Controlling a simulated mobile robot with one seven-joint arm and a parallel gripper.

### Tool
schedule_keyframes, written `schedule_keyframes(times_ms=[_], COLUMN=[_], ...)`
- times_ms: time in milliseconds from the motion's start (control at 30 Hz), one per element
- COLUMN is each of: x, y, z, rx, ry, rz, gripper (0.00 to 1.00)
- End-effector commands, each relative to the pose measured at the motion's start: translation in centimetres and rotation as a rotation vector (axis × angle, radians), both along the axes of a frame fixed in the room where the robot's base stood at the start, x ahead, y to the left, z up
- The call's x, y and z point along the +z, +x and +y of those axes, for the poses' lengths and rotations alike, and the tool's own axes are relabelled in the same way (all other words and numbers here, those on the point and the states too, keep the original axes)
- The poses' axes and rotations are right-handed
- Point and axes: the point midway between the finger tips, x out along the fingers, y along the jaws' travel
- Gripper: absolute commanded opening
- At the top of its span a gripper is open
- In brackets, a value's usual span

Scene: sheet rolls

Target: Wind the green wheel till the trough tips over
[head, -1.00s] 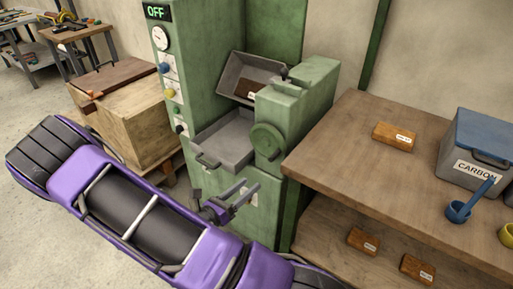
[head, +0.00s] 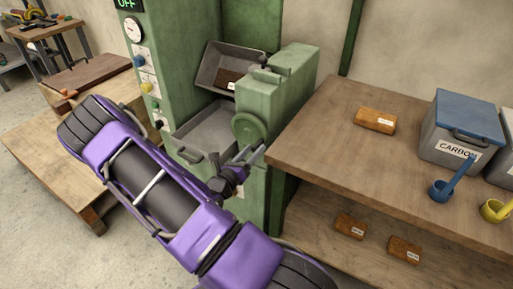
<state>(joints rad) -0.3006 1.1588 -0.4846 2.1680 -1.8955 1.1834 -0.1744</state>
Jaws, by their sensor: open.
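The green wheel (head: 248,128) is a round disc on the front of the green machine housing (head: 285,90). The grey trough (head: 222,66) sits tilted on the machine to the left of the housing, with a dark brown labelled block (head: 228,80) in it. A grey tray with a handle (head: 206,136) is below the trough. My gripper (head: 253,155) is open and empty, just below the wheel in the picture. I cannot tell whether it touches the wheel.
A wooden bench (head: 330,135) stands on the right with a brown labelled block (head: 375,121), a grey carbon bin (head: 452,150), a blue scoop (head: 440,190) and a yellow scoop (head: 493,211). Its lower shelf (head: 310,212) holds two more blocks. The control column (head: 170,60) reads OFF.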

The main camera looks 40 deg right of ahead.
Motion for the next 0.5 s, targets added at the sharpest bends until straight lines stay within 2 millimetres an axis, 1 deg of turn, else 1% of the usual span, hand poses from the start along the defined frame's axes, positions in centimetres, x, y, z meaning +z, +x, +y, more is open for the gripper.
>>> schedule_keyframes(times_ms=[33,100,200,500], x=[-0.1,0.0,0.0,0.0], y=[0.2,0.5,0.8,0.9], z=[-0.8,-1.5,-2.1,-2.5], rx=[-0.003,-0.002,-0.001,0.0], ry=[-0.001,0.0,0.0,0.0], rz=[-0.001,-0.001,-0.001,0.0], gripper=[0.55,0.55,0.55,0.55])
